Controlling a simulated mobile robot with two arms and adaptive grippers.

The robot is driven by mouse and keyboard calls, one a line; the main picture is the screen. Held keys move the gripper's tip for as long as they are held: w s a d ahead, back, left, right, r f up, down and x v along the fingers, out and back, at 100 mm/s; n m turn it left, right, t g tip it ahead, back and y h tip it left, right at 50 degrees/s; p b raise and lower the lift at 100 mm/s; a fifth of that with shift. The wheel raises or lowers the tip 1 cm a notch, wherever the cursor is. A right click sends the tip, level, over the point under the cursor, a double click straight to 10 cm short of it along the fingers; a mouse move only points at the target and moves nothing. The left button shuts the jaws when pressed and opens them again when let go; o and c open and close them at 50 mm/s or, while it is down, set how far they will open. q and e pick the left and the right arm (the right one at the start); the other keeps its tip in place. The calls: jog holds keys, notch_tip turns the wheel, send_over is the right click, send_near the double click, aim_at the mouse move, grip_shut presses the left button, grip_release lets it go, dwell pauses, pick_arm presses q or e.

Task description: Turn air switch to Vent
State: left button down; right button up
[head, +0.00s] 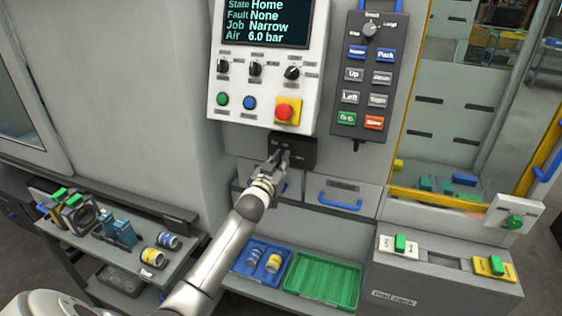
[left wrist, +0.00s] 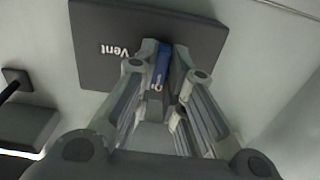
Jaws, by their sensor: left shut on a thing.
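The air switch is a dark box (head: 302,150) on the machine front, below the white control panel. In the left wrist view its dark plate (left wrist: 95,30) carries the word "Vent", seen upside down. A blue lever (left wrist: 161,66) stands out from the plate. My left gripper (head: 280,158) reaches up to the box from below. In the left wrist view my left gripper (left wrist: 164,68) is shut on the blue lever, with one finger on each side. The lever is hidden by the gripper in the head view. My right gripper is not in view.
The panel screen (head: 265,20) reads Home, None, Narrow and Air 6.0 bar. A red stop button (head: 286,111) sits just above the switch box. A dark pendant (head: 368,75) hangs at right. A drawer with a blue handle (head: 340,205) and a green tray (head: 322,281) are below.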

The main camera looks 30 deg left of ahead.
pick_arm(q)
jog(key=m, duration=1.7)
jog(key=shift+d+f, duration=0.15)
jog(key=shift+f, duration=0.05)
jog(key=shift+m, duration=0.5)
jog(key=c, duration=1.5)
grip_release()
jog(key=shift+s, duration=0.1)
